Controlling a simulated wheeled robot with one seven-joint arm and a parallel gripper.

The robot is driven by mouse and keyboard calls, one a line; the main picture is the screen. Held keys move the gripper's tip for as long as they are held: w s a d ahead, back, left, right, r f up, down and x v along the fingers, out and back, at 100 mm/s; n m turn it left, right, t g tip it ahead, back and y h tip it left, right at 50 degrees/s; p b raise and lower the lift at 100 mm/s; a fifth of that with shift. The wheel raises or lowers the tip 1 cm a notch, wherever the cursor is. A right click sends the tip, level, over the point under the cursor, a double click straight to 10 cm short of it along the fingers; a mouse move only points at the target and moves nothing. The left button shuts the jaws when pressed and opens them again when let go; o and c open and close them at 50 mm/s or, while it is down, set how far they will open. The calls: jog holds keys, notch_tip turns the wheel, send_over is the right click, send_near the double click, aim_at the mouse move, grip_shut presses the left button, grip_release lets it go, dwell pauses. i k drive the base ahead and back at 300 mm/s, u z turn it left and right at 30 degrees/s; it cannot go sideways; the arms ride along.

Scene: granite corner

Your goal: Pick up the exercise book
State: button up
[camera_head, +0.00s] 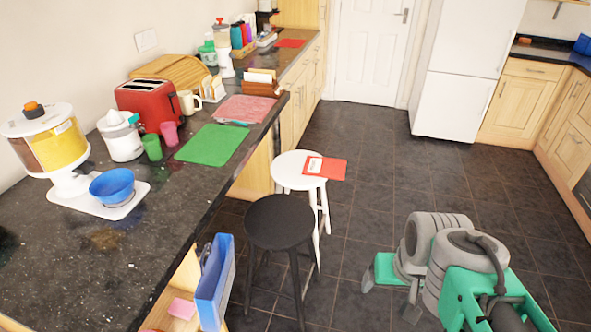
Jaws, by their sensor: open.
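The exercise book (335,168) is red with a white label and lies flat on the white stool (290,178). Its right side sticks out past the seat edge. My gripper (390,299) is at the lower right, below and to the right of the book and well apart from it. It is open, and its two grey fingertips point down over the dark floor with nothing visible between them. My green and grey arm hides part of the floor there, but the book is in full view.
A black stool (280,221) stands in front of the white one. The granite counter (130,246) runs along the left, with a blue file holder (215,285) below its edge. Tiled floor (395,175) is clear right of the stools, towards the white fridge (452,105).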

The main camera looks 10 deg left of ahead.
aim_at(316, 167)
jog(key=u, duration=0.25)
jog(key=i, duration=1)
jog(key=u, duration=3.9)
jog(key=k, duration=2.25)
jog(key=z, duration=1.5)
